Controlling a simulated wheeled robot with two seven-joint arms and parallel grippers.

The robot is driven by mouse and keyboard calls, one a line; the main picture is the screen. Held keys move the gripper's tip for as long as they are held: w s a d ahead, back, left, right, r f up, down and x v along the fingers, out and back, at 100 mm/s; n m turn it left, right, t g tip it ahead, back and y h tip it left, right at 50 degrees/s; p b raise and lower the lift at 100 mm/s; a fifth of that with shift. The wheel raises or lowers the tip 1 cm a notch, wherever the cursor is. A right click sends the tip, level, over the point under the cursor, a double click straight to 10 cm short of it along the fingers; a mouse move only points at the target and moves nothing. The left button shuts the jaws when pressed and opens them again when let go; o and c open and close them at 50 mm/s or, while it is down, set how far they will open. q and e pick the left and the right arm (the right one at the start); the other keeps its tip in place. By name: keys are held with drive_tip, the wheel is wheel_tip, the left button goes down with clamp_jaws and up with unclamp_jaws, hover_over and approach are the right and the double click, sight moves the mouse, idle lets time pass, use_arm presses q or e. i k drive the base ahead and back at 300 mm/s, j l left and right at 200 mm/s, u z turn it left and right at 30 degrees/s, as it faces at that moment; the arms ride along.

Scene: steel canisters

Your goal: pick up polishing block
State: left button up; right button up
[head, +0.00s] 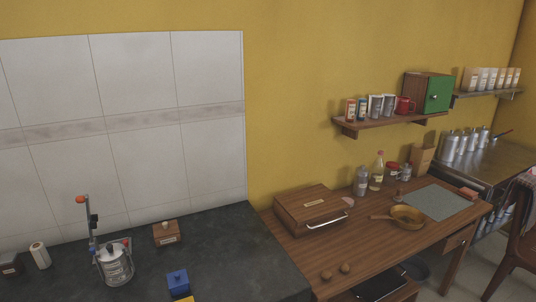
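No object here is clearly marked as the polishing block. A small blue block-like item with a knob on top (178,280) sits at the front of the dark counter. A small wooden block-like item with a pale knob and a label (166,234) sits farther back on the counter. A reddish block (467,193) lies at the right end of the wooden desk. I cannot tell which of these, if any, is the polishing block. Neither of my grippers is in view.
A wooden bread box (309,209), a pan (407,216) and bottles occupy the desk (370,243). The counter's right part is clear.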

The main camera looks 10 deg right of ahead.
sight(397, 197)
drive_tip(key=i+l+u, duration=0.15)
drive_tip(key=l+u, duration=0.35)
drive_tip(key=l, duration=0.15)
drive_tip(key=i+l+u, duration=0.1)
drive_tip(key=l+u, duration=0.35)
drive_tip(key=l, duration=0.2)
drive_tip(key=l+u, duration=0.1)
drive_tip(key=l, duration=0.45)
drive_tip(key=l+u, duration=0.1)
drive_tip(key=l, duration=0.5)
drive_tip(key=k+l, duration=0.1)
drive_tip(key=l, duration=0.45)
drive_tip(key=l+u, duration=0.15)
drive_tip(key=l, duration=0.4)
drive_tip(key=k+l+u, duration=0.1)
drive_tip(key=l, duration=0.45)
drive_tip(key=k+l+u, duration=0.1)
drive_tip(key=l, duration=0.45)
drive_tip(key=k+l, duration=0.1)
drive_tip(key=l, duration=0.45)
drive_tip(key=k+l, duration=0.1)
drive_tip(key=l, duration=0.45)
